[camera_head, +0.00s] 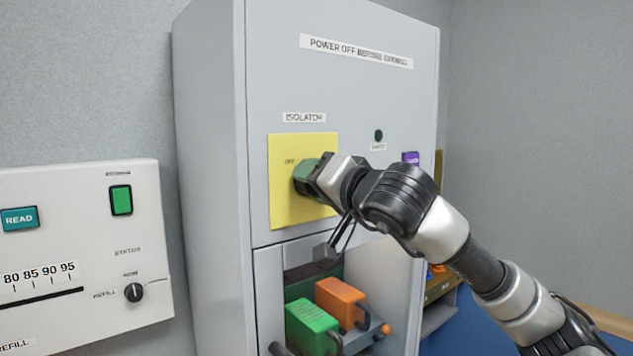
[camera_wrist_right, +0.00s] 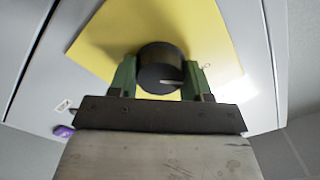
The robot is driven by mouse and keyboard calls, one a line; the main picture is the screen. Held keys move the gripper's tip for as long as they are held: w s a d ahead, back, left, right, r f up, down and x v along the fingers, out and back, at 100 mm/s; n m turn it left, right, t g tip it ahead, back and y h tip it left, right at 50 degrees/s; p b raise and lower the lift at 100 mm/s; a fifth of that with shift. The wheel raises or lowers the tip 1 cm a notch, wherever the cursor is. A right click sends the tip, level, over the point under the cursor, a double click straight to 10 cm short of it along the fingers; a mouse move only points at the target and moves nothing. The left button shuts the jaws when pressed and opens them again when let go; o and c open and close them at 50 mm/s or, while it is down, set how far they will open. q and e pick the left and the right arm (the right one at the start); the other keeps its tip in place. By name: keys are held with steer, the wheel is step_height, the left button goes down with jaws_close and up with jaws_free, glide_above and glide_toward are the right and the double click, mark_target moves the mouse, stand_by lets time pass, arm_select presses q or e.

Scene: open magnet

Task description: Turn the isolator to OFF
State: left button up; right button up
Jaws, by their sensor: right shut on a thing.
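The isolator is a yellow square plate (camera_head: 284,210) on the grey cabinet front, under an ISOLATOR label (camera_head: 304,117). An OFF mark (camera_head: 290,161) shows at the plate's upper left. In the right wrist view, a round black knob (camera_wrist_right: 158,62) with a white pointer line stands on the yellow plate (camera_wrist_right: 110,30). My right gripper (camera_head: 306,177) is at the plate, its green fingers shut on either side of the knob. In the right wrist view the pointer line points toward the right finger. My left gripper is out of view.
A dark green lamp (camera_head: 378,135) and a purple item (camera_head: 411,157) are right of the plate. Below is an open bay with a green block (camera_head: 312,328) and an orange block (camera_head: 340,302). A white control panel (camera_head: 75,230) stands at left.

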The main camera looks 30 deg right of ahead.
steer(key=shift+f, duration=0.1)
steer(key=o, duration=0.9)
steer(key=s+b, duration=0.1)
steer(key=s, duration=0.2)
steer(key=s+b, duration=0.1)
steer(key=s, duration=0.3)
steer(key=s+b, duration=0.2)
steer(key=s, duration=0.1)
steer(key=shift+s+d, duration=0.35)
steer(key=shift+d, duration=0.05)
